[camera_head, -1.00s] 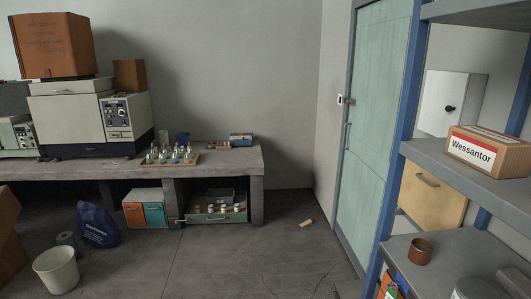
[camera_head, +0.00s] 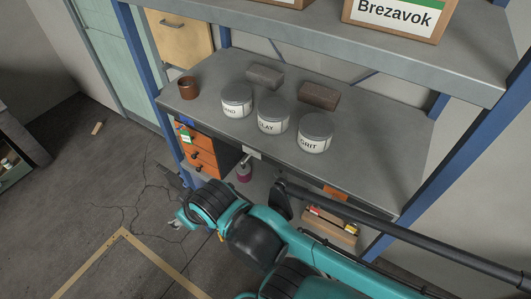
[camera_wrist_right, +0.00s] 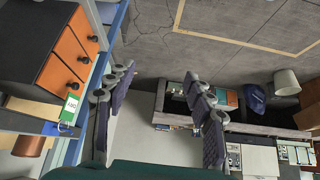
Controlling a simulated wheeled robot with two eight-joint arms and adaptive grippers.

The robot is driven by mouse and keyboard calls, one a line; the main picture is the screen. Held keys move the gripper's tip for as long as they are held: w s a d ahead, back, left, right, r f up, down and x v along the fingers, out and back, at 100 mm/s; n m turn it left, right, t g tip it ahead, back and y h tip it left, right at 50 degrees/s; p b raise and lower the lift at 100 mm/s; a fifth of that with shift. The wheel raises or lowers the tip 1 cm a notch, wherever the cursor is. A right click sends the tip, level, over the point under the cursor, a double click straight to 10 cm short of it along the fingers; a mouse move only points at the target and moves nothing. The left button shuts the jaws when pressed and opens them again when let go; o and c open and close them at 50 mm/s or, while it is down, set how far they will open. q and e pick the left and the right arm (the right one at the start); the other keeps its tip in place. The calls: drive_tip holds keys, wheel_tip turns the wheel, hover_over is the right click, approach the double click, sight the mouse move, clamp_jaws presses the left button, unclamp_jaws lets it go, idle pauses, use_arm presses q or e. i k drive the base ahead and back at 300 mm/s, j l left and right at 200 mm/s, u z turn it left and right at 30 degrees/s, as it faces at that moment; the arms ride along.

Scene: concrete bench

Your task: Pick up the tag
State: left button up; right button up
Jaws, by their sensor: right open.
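A small green and white tag (camera_head: 186,135) hangs at the front left edge of the shelf, just above the orange drawer fronts. In the right wrist view the tag (camera_wrist_right: 71,106) is at the left, beside the orange drawers and outside the jaws. My right gripper (camera_head: 178,222) is low in front of the shelf, below the tag and apart from it. In the wrist view my right gripper (camera_wrist_right: 160,80) has its two fingers spread with nothing between them. My left gripper is not in view.
The orange drawer unit (camera_head: 200,150) stands under the shelf beside the blue post (camera_head: 143,60). A brown cup (camera_head: 188,88), several grey tins and two dark blocks stand on the shelf board (camera_head: 215,72). An open box (camera_head: 330,228) is below. The floor at left is mostly clear.

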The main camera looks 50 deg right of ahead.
sight(350, 228)
drive_tip(key=k+z, duration=0.15)
drive_tip(key=z, duration=2.7)
drive_tip(key=k+j+u, duration=0.1)
drive_tip(key=k+u, duration=0.25)
drive_tip(key=k, duration=0.3)
drive_tip(key=l+u, duration=0.2)
drive_tip(key=u, duration=0.25)
drive_tip(key=l+u, duration=0.15)
drive_tip(key=u, duration=0.35)
drive_tip(key=k+l+u, duration=0.1)
drive_tip(key=u, duration=0.35)
drive_tip(key=k+l+u, duration=0.1)
drive_tip(key=u, duration=0.4)
drive_tip(key=k+l, duration=0.2)
drive_tip(key=l, duration=0.15)
drive_tip(key=k+l, duration=0.2)
drive_tip(key=l, duration=0.15)
drive_tip(key=k+l, duration=0.15)
drive_tip(key=l, duration=0.35)
